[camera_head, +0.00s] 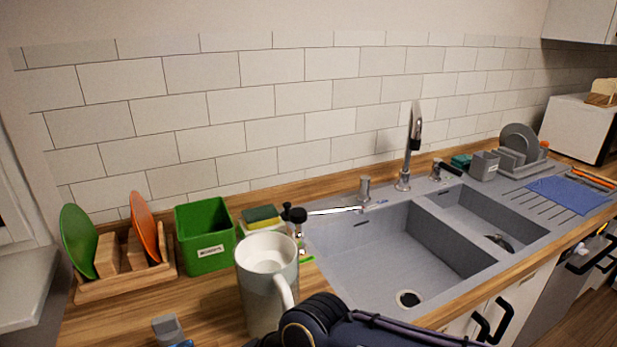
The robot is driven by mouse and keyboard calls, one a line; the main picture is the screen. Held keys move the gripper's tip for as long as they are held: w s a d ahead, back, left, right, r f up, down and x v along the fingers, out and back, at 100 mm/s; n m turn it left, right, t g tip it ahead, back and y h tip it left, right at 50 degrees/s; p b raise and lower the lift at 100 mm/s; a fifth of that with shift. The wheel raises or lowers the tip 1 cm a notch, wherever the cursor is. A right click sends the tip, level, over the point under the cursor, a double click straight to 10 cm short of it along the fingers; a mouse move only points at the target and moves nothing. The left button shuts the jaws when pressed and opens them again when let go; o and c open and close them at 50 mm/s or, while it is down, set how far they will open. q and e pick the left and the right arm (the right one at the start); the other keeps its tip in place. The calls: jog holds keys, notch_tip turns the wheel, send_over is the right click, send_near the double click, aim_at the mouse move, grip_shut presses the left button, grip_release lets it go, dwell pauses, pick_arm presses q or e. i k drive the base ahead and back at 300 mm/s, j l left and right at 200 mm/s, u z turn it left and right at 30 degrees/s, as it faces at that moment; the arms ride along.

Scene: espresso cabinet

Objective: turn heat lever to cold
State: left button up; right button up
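A small black lever (447,168) on a short grey base stands on the sink's back rim, right of the tall faucet (403,180). The lever's handle points right and slightly down. I take it to be the heat lever, but no hot or cold mark can be read. A dark arm link of mine crosses the bottom middle, in front of the sink and well away from the lever. Nothing touches the lever.
The grey double sink (345,262) fills the centre right. A large mug (257,292) stands left of it. A green box (205,237) and a plate rack (125,287) are farther left. A grey container (484,166) and dish rack (517,165) stand right of the lever.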

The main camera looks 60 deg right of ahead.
aim_at(365, 180)
jog(key=z, duration=2.3)
jog(key=u, duration=1.5)
jog(key=l+u, duration=0.2)
jog(key=l, duration=0.5)
jog(key=k+l+u, duration=0.15)
jog(key=l, duration=0.5)
